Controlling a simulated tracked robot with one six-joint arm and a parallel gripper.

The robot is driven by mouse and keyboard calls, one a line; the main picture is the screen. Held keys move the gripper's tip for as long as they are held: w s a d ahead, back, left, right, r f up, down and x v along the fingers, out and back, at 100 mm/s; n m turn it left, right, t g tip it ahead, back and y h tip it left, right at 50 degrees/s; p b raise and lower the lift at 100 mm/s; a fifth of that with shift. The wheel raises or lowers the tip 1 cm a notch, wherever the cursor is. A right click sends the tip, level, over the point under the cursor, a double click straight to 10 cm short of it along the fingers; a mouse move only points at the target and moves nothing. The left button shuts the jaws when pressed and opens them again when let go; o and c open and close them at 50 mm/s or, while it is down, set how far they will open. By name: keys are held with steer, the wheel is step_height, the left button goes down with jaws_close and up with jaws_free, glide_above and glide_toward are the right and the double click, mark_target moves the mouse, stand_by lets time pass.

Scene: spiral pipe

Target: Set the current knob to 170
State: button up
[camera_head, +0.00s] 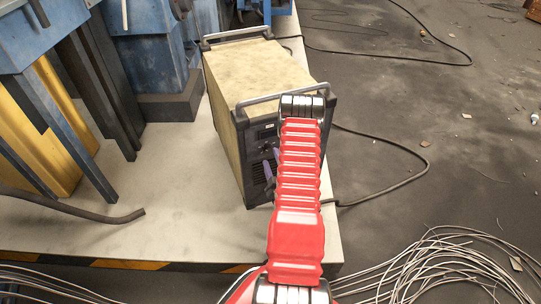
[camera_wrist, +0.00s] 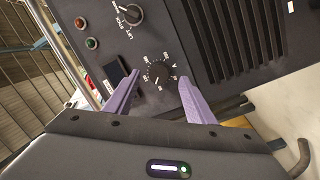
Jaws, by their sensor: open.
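The current knob (camera_wrist: 158,73) is a round black dial ringed by white numbers on the dark front panel, in the wrist view. Its numbers are too small and tilted to read its setting surely. My gripper (camera_wrist: 160,77) is open. Its two purple fingers stand on either side of the knob, with a gap on each side; I cannot tell how far their tips are from the panel. In the head view the panel is on the front of a beige box machine (camera_head: 255,80). My red arm hides much of that front, including the knob, and a purple finger shows beside it.
A second knob (camera_wrist: 130,14), marked with lettering, sits above the dial. A small dark display (camera_wrist: 116,72), a red light (camera_wrist: 80,22) and a green light (camera_wrist: 92,43) lie left. Vent slots (camera_wrist: 240,40) are right. A metal handle (camera_head: 275,98) crosses the machine's top front edge.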

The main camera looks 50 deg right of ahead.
mark_target(269, 152)
steer(key=shift+x, duration=1.55)
steer(key=shift+c, duration=0.6)
steer(key=c, duration=0.9)
steer(key=shift+s+d, duration=0.1)
steer(key=shift+d, duration=0.05)
